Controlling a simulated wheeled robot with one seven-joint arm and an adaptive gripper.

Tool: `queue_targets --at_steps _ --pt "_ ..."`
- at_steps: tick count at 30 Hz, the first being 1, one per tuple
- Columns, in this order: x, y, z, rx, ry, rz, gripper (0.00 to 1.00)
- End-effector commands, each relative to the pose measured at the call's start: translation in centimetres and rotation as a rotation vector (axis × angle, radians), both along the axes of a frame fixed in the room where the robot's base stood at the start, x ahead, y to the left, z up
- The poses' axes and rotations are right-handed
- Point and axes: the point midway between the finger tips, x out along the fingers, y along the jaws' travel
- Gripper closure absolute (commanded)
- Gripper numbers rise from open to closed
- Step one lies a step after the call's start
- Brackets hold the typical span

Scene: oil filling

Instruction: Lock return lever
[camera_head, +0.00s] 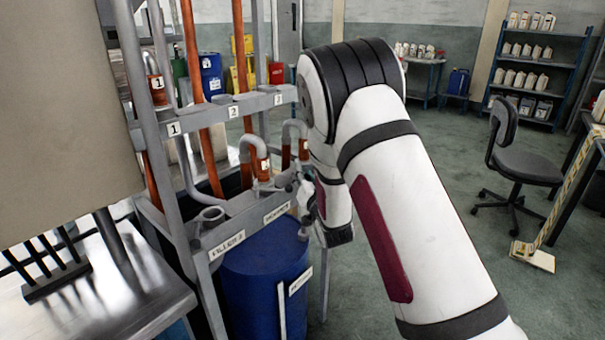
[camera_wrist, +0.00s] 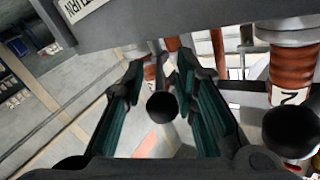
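The return lever shows in the wrist view as a dark round knob (camera_wrist: 162,107), seen nearly end-on, with its stem mostly hidden behind it. My gripper (camera_wrist: 160,70) has its two teal-padded fingers apart, one on each side of the knob. Gaps show between the knob and both pads. In the head view, my gripper (camera_head: 308,192) is beside the right end of the grey pipe rack, partly hidden by my arm. The lever cannot be made out clearly there. A label that seems to read RETURN (camera_head: 277,212) is on the rack's front bar.
The grey rack (camera_head: 228,232) carries orange-banded pipes (camera_head: 262,168) close to my gripper. A second dark knob (camera_wrist: 290,130) is at the right of the wrist view. A blue barrel (camera_head: 262,285) stands below the rack. A chair (camera_head: 525,165) stands on open floor at right.

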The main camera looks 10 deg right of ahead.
Motion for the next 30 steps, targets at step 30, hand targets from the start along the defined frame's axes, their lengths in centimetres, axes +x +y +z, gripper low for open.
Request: queue_targets --at_steps 30 --pt "2.2 0.1 0.0 0.000 -0.001 0.007 1.00"
